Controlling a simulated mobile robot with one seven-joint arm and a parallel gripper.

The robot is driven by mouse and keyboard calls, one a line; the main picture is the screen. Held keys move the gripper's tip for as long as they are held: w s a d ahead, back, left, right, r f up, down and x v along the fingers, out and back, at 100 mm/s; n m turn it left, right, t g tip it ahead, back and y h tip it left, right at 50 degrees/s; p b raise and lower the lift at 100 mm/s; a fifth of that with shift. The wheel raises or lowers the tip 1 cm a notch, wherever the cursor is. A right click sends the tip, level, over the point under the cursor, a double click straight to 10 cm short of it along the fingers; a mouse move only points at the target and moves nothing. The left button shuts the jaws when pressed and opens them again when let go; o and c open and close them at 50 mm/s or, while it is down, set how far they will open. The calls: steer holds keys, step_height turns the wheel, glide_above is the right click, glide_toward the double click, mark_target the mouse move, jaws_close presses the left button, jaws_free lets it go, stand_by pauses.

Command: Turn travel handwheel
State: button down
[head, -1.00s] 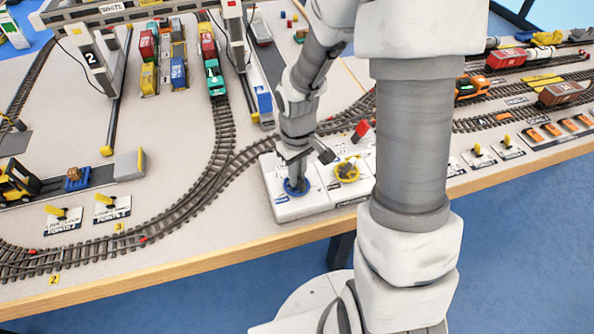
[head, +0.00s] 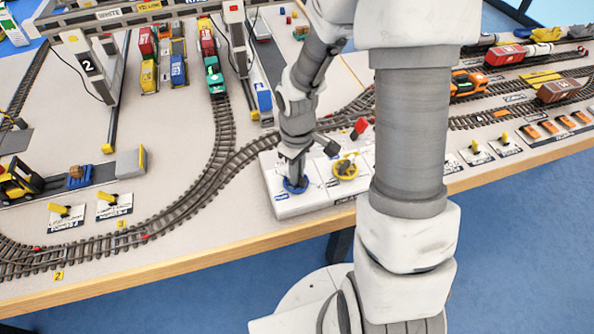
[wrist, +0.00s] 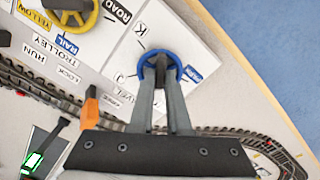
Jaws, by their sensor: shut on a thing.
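The blue handwheel (head: 303,187) sits on a white control panel (head: 290,210) near the table's front edge. Part of a label ending in "VEL" shows beside it in the wrist view. My gripper (head: 295,180) points down onto it. In the wrist view, my gripper (wrist: 161,70) has its fingers closed together at the middle of the blue handwheel (wrist: 144,62), gripping its spoke or hub; the exact part is hidden. A gantry crane with a leg marked 2 (head: 90,66) stands at the back left.
A yellow handwheel (head: 345,169) and a red lever (head: 360,127) stand close by on the panel. An orange lever (wrist: 91,104) is near my gripper. Track (head: 215,180) curves past the panel's left. Several wagons stand behind.

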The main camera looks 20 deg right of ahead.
steer(key=c, duration=0.9)
jaws_free()
steer(key=shift+r, duration=0.1)
step_height(320, 180, up, 17)
steer(key=p, duration=0.3)
steer(key=shift+r+p, duration=0.15)
steer(key=shift+p, duration=0.25)
